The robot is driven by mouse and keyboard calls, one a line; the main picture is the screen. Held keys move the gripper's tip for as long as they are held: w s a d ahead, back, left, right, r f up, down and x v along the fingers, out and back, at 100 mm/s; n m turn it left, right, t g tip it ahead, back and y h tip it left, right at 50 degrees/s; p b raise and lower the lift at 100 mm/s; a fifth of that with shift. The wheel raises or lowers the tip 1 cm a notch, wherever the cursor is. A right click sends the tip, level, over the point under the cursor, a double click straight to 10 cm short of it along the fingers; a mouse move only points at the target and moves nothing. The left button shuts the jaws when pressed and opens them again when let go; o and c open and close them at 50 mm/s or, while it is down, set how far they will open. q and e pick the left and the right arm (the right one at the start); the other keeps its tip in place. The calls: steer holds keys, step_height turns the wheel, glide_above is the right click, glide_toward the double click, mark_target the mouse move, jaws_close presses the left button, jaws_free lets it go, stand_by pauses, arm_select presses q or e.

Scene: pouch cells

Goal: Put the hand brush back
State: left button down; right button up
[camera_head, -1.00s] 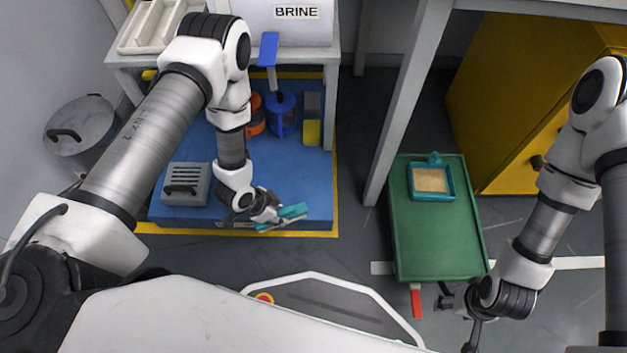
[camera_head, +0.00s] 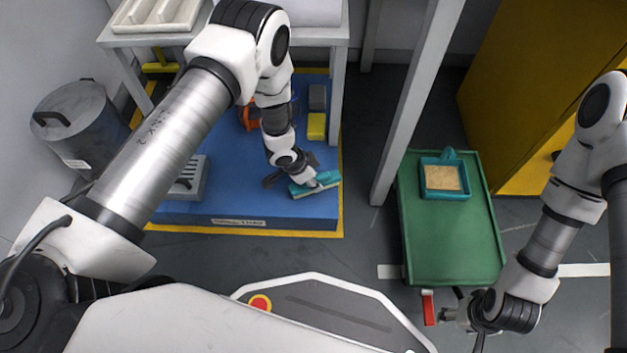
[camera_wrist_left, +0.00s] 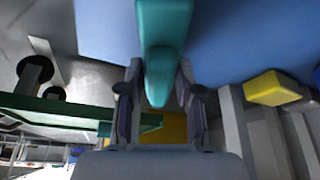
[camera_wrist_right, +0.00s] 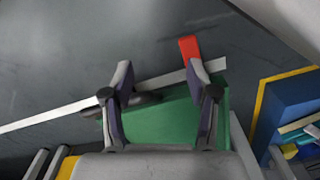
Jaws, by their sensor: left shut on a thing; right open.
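The teal hand brush (camera_head: 318,184) is in my left gripper (camera_head: 305,178), over the right front part of the blue platform (camera_head: 250,208). In the left wrist view the brush (camera_wrist_left: 162,50) sits between the two fingers of the left gripper (camera_wrist_left: 158,95), its narrow end toward the palm. I cannot tell whether the brush touches the platform. My right gripper (camera_head: 450,312) is at the front end of the green cart (camera_head: 450,240), beside its red handle (camera_head: 428,306). In the right wrist view the right gripper (camera_wrist_right: 162,90) is open and empty.
A grey slotted box (camera_head: 190,178), a yellow-and-grey block (camera_head: 316,126) and an orange item (camera_head: 250,116) stand on the platform. A white table leg (camera_head: 415,105) rises between platform and cart.

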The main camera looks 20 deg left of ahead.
arm_select(q)
steer(key=shift+f, duration=0.2)
steer(key=c, duration=0.8)
jaws_free()
steer(key=shift+o, duration=0.2)
steer(key=shift+r, duration=0.1)
steer(key=shift+r, duration=0.35)
steer(key=p+v, duration=0.6)
steer(key=v, duration=0.5)
steer(key=s+a+n+g+y, duration=0.1)
steer(key=s+a+n, duration=0.1)
steer(key=s, duration=0.6)
steer(key=s+a+n+g+y, duration=0.1)
steer(key=s+a+n, duration=0.1)
steer(key=s+n, duration=0.3)
steer(key=s+a+n+y, duration=0.1)
steer(key=s+a+n, duration=0.1)
steer(key=s, duration=0.9)
steer(key=shift+s+a+r+n+g, duration=0.2)
steer(key=shift+n+g, duration=0.2)
steer(key=shift+n, duration=0.4)
